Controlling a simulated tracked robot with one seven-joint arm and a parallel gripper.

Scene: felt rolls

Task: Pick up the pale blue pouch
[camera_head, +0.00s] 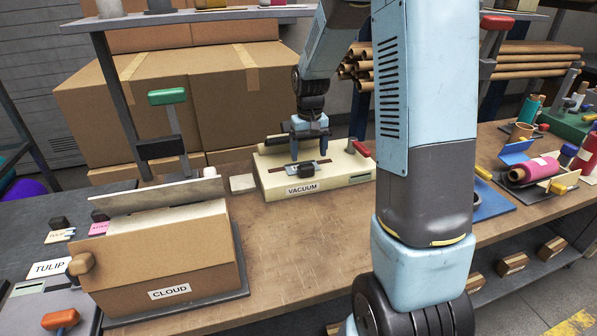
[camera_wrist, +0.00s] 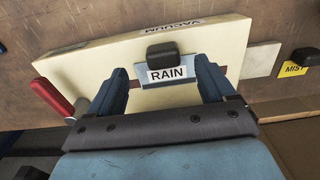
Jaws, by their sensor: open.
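The pale blue pouch (camera_wrist: 167,75) shows in the wrist view as a small flat pale blue piece with a white label RAIN and a black knob at its upper edge. It rests on the cream machine marked VACUUM (camera_wrist: 95,68), across its dark red strip. In the head view the pouch (camera_head: 296,171) is small and partly hard to make out. My gripper (camera_head: 308,156) is above the machine, pointing down. In the wrist view my gripper (camera_wrist: 165,68) is open, with one finger on each side of the pouch and visible gaps on both sides.
A red lever handle (camera_head: 361,149) stands at the machine's right end. A cardboard box marked CLOUD (camera_head: 160,262) stands at left front, near a green-handled post (camera_head: 168,97). A blue mat (camera_head: 495,199) and pink roll (camera_head: 533,169) lie right. The bench front is clear.

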